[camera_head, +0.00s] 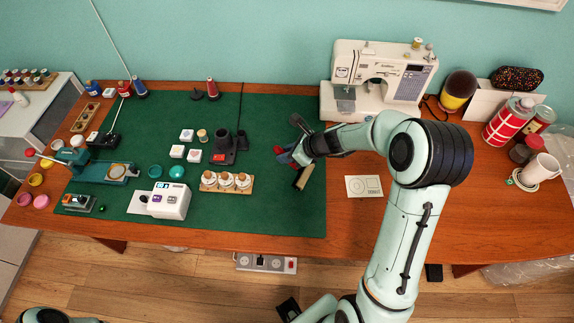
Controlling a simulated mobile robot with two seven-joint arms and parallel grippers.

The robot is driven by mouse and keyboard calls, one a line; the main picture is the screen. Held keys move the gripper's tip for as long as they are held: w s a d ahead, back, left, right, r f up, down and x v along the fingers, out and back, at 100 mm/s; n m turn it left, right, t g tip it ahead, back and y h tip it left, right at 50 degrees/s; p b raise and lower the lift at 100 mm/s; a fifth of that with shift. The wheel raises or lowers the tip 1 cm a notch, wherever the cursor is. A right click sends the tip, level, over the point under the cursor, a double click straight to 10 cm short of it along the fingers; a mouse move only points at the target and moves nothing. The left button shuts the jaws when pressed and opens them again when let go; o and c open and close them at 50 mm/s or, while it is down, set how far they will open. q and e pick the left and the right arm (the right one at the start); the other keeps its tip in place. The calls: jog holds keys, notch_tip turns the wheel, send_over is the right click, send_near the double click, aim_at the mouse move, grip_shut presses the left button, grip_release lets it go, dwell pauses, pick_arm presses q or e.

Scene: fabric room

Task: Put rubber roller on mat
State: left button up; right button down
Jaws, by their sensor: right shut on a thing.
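The green mat (280,217) covers the left and middle of the wooden table. My right gripper (286,154) is over the mat's right part, shut on what appears to be the rubber roller. A pale, wooden-looking piece (303,178) shows below the gripper and a dark piece (299,122) above it. The gripper hides the middle, so I cannot tell for sure that both belong to the roller. I cannot tell whether the held thing touches the mat. My left gripper is not in view; only a bit of my left arm shows at the bottom left.
A wooden rack with white-topped pieces (227,182) stands left of the gripper, with a black-and-red device (222,156) behind it. A sewing machine (378,78) stands behind right. A white card (363,186) lies right of the mat. The mat's front right is clear.

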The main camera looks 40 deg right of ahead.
notch_tip(320, 180, down, 4)
jog(key=shift+f+b, duration=0.15)
jog(key=shift+b, duration=0.7)
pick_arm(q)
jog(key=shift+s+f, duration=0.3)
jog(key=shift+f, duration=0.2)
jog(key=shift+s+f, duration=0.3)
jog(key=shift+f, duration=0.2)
pick_arm(e)
jog(key=shift+f+b, duration=0.5)
jog(key=shift+f, duration=0.15)
jog(key=c, duration=0.9)
grip_release()
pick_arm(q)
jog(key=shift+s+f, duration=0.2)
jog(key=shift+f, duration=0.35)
pick_arm(e)
jog(key=shift+r, duration=0.1)
